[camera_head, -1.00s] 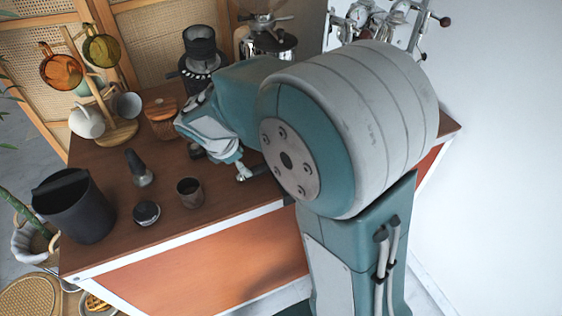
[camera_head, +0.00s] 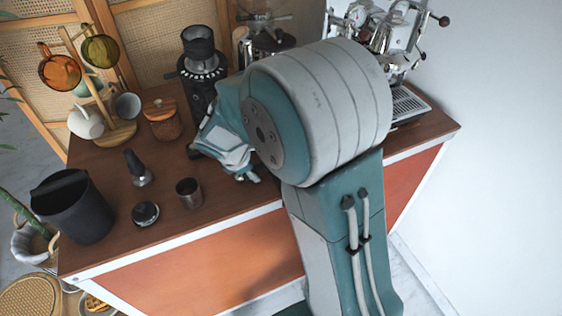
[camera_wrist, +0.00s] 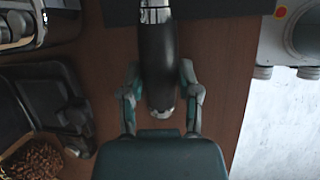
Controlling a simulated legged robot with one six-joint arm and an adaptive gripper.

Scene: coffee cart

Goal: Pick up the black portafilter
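The black portafilter (camera_wrist: 158,55) shows in the wrist view as a dark, tapered handle pointing down the picture, with a pale metal part at the top edge. The rounded handle end lies between the two fingers of my gripper (camera_wrist: 160,82). One finger is on each side of it, and narrow gaps seem to remain, so the gripper looks open around the handle. Whether a fingertip touches it is hard to tell. In the head view my gripper (camera_head: 243,172) is low over the brown cart top, and my arm hides the portafilter.
A steel cup (camera_head: 189,193), a tamper (camera_head: 138,170), a round black tool (camera_head: 145,213) and a black bin (camera_head: 75,208) stand to the left. A grinder (camera_head: 201,65) and a lidded jar (camera_head: 164,122) stand behind. The espresso machine (camera_head: 400,40) is at the back right.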

